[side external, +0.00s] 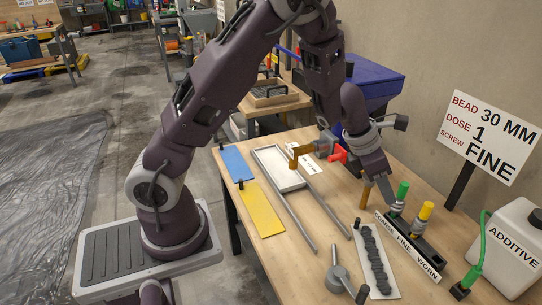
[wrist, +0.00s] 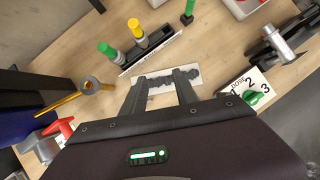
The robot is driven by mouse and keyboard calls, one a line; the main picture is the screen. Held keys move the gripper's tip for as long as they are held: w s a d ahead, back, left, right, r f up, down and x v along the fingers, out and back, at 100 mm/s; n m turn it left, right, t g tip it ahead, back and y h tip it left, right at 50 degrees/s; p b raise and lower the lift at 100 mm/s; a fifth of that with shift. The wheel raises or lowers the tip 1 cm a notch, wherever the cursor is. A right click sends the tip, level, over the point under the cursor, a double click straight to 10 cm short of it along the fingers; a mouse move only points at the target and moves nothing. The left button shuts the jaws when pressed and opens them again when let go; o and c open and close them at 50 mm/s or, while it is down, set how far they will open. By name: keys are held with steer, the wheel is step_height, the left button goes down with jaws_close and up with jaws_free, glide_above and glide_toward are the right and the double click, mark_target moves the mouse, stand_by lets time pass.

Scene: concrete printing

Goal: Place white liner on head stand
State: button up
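My gripper (wrist: 160,80) is open, its two dark fingers apart over the table in the wrist view. In the side view my gripper (side external: 380,180) points down near the screw rack. No white liner can be told apart for certain; it may be hidden. Nothing is clearly held between the fingers. A brass ring with a grey cone (wrist: 90,85) on brass rods stands left of the fingers, possibly the head stand, but I cannot tell. Part of a brass piece (side external: 366,192) shows beside my gripper in the side view.
The rack (side external: 425,258) holds green- and yellow-topped pieces. A white strip with a dark bead (side external: 375,260) lies in front of it. A white tray (side external: 278,172), blue sheet (side external: 237,163), yellow sheet (side external: 260,208), grey lever device (side external: 339,278) and additive jug (side external: 505,250) surround it.

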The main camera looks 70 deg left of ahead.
steer(key=s+d+r+m+h, duration=0.2)
steer(key=s+d+r+m, duration=0.2)
steer(key=r+m, duration=0.3)
steer(key=s+d+r+m+h, duration=0.25)
steer(key=s+r+m, duration=0.25)
steer(key=r, duration=0.3)
steer(key=s+r+m+y, duration=0.3)
steer(key=s+r+m, duration=0.1)
steer(key=s+m, duration=0.9)
steer(key=s+a+f+m+y, duration=0.1)
steer(key=s+a+m+y, duration=0.3)
steer(key=s+a+m, duration=0.2)
steer(key=s+a, duration=0.1)
steer(key=s, duration=0.1)
steer(key=shift+s+a+f, duration=0.3)
steer(key=shift+a+f, duration=0.1)
